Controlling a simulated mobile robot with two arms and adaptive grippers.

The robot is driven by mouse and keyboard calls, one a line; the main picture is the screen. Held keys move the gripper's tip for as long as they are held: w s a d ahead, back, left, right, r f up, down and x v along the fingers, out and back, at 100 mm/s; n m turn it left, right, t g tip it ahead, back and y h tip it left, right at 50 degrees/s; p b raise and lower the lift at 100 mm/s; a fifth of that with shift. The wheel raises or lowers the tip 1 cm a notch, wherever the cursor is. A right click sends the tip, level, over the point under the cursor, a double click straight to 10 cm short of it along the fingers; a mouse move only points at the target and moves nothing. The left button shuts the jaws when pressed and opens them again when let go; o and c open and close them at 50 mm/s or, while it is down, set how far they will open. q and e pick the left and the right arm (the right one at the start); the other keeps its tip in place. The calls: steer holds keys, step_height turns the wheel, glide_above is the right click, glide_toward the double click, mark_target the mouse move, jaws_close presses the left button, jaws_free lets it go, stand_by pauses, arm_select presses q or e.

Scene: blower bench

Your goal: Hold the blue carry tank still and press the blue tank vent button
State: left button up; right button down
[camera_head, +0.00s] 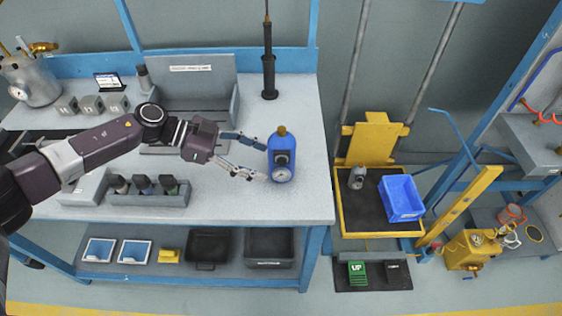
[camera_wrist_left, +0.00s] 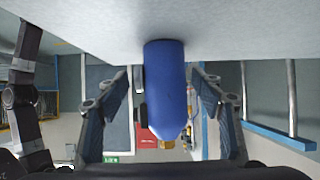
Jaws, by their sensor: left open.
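The blue carry tank (camera_head: 274,146) stands upright on the bench near its right edge, with a brass fitting (camera_head: 282,131) on top. A dark round part (camera_head: 283,158) and a white dial (camera_head: 282,174) sit on its front; I cannot tell which part is the vent button. My left gripper (camera_head: 260,162) is open just left of the tank, fingers pointing at it. In the left wrist view the tank (camera_wrist_left: 166,85) appears between the two spread fingers of the gripper (camera_wrist_left: 163,80), with visible gaps on both sides. My right gripper is not in view.
On the bench (camera_head: 235,205) stand a grey bin with dark bottles (camera_head: 150,198), a grey open box (camera_head: 200,80) and a black upright tool (camera_head: 268,75). A yellow lift platform (camera_head: 378,233) with a blue bin (camera_head: 401,198) is to the right. Bench around the tank is clear.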

mark_target(277, 166)
arm_select(q)
steer(key=shift+b+x, duration=0.45)
steer(key=shift+x, duration=0.5)
steer(key=p+x, duration=0.1)
steer(key=x, duration=0.1)
steer(key=shift+d, duration=0.35)
steer(key=shift+d+f+p, duration=0.3)
steer(key=shift+d+f, duration=0.1)
steer(key=shift+d, duration=0.15)
steer(key=c, duration=0.5)
steer(key=shift+o, duration=0.2)
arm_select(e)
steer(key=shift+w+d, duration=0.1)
